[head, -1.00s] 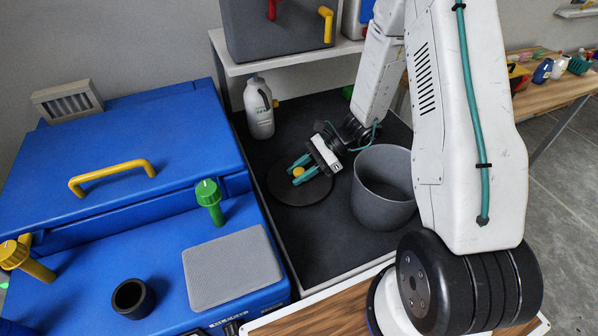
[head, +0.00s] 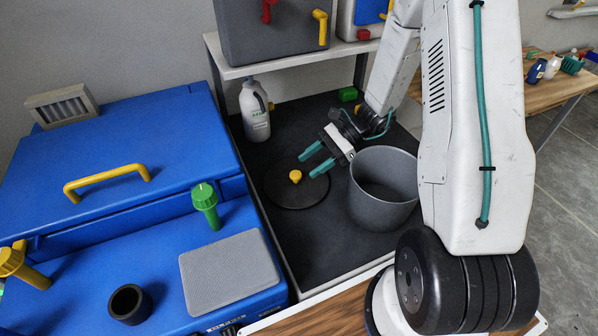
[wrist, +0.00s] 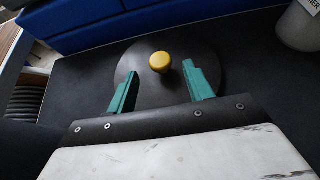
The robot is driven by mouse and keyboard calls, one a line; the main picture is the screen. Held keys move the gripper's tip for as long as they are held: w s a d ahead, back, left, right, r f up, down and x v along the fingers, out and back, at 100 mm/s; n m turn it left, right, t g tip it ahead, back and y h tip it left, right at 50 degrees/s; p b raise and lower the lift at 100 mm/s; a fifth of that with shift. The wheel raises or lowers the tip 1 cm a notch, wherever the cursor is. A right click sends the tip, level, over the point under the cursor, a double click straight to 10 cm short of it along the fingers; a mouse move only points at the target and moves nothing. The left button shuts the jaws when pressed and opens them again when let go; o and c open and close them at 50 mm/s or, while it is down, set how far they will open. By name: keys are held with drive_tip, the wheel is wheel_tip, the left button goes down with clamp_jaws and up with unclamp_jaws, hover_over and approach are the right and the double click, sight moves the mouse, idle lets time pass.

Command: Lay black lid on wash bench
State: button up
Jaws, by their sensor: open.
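The black lid (head: 300,196) is a flat round disc with a yellow knob (head: 295,176) at its middle. It lies on the dark top of the wash bench (head: 318,255), between the blue machine and a grey pot. It also shows in the wrist view (wrist: 150,93), with the knob (wrist: 160,62) upright. My gripper (head: 312,162) is open, its two teal fingers apart and empty. The fingers are behind and to the right of the knob in the head view. In the wrist view the knob is ahead of the gap between the fingertips, not touching them.
The open grey pot (head: 383,190) stands on the bench just right of the lid. A white bottle (head: 254,112) stands behind it to the left. The blue machine (head: 120,150) borders the bench on the left. A shelf (head: 290,62) spans the back. The front of the bench is clear.

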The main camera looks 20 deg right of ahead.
drive_tip(key=v, duration=0.5)
drive_tip(key=shift+d+r, duration=0.15)
drive_tip(key=shift+d, duration=0.1)
drive_tip(key=s+a+r+n+g+h, duration=0.1)
drive_tip(key=s+a+r+n+h, duration=0.2)
drive_tip(key=s+r+n, duration=0.35)
drive_tip(key=s+a+r+n+g+h, duration=0.2)
drive_tip(key=s+a+r+n+h, duration=0.1)
drive_tip(key=r, duration=0.7)
drive_tip(key=s+r+n+t+h, duration=0.2)
drive_tip(key=s+r+n+h, duration=0.1)
drive_tip(key=s, duration=0.4)
drive_tip(key=s+r+n+t+h, duration=0.2)
drive_tip(key=s+r+n+h, duration=0.1)
drive_tip(key=s, duration=0.4)
drive_tip(key=shift+s+r+n, duration=0.2)
drive_tip(key=shift+r+n, duration=0.7)
drive_tip(key=shift+n, duration=0.35)
